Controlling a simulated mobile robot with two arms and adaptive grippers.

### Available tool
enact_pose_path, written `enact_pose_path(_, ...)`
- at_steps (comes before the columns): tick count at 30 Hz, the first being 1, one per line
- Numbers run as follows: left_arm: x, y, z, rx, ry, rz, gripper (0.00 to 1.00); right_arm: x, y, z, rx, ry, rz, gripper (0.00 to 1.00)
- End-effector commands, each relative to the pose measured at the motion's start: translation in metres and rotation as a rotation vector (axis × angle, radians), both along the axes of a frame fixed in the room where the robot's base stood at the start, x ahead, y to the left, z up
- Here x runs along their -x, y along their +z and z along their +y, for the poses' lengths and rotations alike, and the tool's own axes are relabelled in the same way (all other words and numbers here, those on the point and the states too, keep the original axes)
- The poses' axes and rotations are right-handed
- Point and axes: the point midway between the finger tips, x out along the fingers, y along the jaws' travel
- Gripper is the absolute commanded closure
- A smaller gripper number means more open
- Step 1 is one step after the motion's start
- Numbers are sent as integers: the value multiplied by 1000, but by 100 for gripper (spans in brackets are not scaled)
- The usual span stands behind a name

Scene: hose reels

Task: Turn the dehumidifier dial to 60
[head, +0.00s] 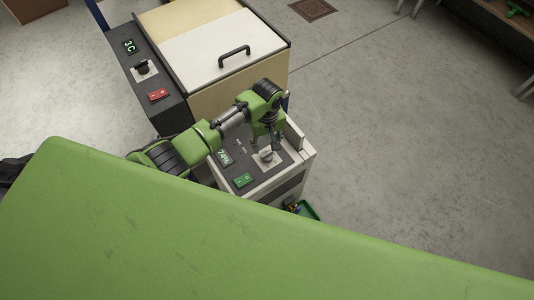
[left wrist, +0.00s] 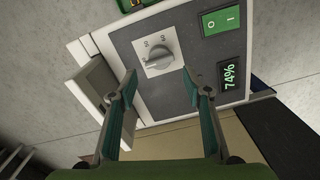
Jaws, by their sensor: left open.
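The dehumidifier (head: 306,152) is a pale box with a dark control panel on top, in the middle of the head view. Its grey dial (head: 266,155) sits on a light square plate. In the left wrist view the dial (left wrist: 159,58) shows close up, with small numbers around it too small to read surely. My left gripper (head: 270,144) is above the panel at the dial. In the left wrist view its open fingers (left wrist: 160,74) are on either side and just short of the dial, not visibly touching it. My right gripper is not in view.
The panel also has a display (left wrist: 230,76) reading 74% and a green switch (left wrist: 221,20). Behind stands a larger cabinet with a white lid (head: 210,50), black handle and a red switch (head: 158,95). Open floor lies to the right. A green surface fills the foreground.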

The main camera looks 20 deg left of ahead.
Motion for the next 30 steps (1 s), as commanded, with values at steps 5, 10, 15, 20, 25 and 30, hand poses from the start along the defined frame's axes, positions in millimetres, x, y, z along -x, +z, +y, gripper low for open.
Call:
enact_pose_path(5, 0, -39, 0, -1, 0, 2, 55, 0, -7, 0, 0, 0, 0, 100)
enact_pose_path(10, 0, -63, 0, 0, -1, 0, 55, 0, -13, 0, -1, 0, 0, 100)
enact_pose_path(15, 0, -76, 0, 1, -1, -1, 55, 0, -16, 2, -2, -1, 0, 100)
enact_pose_path(20, -1, -79, 0, 1, -1, -2, 55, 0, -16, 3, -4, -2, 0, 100)
enact_pose_path(25, 0, -78, 0, 1, -1, -2, 55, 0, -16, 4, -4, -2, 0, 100)
enact_pose_path(30, 0, -78, 0, 1, -1, -2, 85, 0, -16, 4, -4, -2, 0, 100)
